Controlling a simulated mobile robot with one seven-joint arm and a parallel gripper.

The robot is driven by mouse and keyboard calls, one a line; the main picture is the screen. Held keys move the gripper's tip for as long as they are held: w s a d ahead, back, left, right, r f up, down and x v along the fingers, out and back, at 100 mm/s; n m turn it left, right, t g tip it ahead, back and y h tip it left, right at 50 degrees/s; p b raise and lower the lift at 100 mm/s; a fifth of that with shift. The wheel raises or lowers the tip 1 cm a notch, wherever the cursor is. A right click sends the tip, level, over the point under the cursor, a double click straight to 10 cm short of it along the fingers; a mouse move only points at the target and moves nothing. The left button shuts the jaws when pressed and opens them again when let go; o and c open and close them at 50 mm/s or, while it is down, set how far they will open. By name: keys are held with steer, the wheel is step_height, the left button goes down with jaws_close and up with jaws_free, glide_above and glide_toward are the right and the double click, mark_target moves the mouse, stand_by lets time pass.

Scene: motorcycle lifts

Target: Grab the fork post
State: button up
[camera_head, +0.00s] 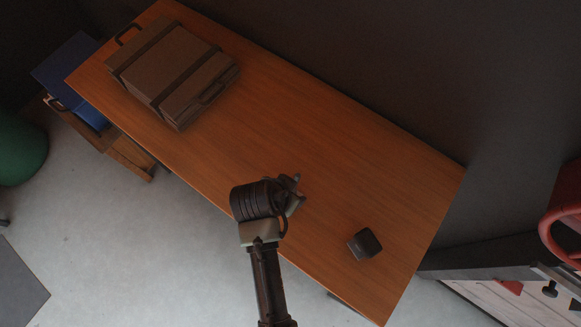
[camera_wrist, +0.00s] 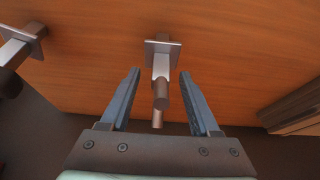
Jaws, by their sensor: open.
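A grey metal post with a square plate (camera_wrist: 161,62), which I take for the fork post, is on the wooden tabletop in the wrist view. A short cylinder sticks out from it towards my gripper. My gripper (camera_wrist: 161,74) is open, with one finger on each side of the post and visible gaps between. In the head view, my gripper (camera_head: 297,190) is over the middle of the table, and its body largely hides the post. A second similar metal piece (camera_wrist: 20,46) with a plate and a dark end is at the left edge of the wrist view.
The wooden table (camera_head: 330,150) has much bare room. A brown case (camera_head: 172,72) lies at its far left end, and a small dark block (camera_head: 364,244) sits near the right end. A red object (camera_head: 566,215) is at the right edge.

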steer(key=shift+w+d+f, duration=0.15)
steer(key=shift+w+f, duration=0.1)
steer(key=shift+f, duration=0.4)
jaws_close()
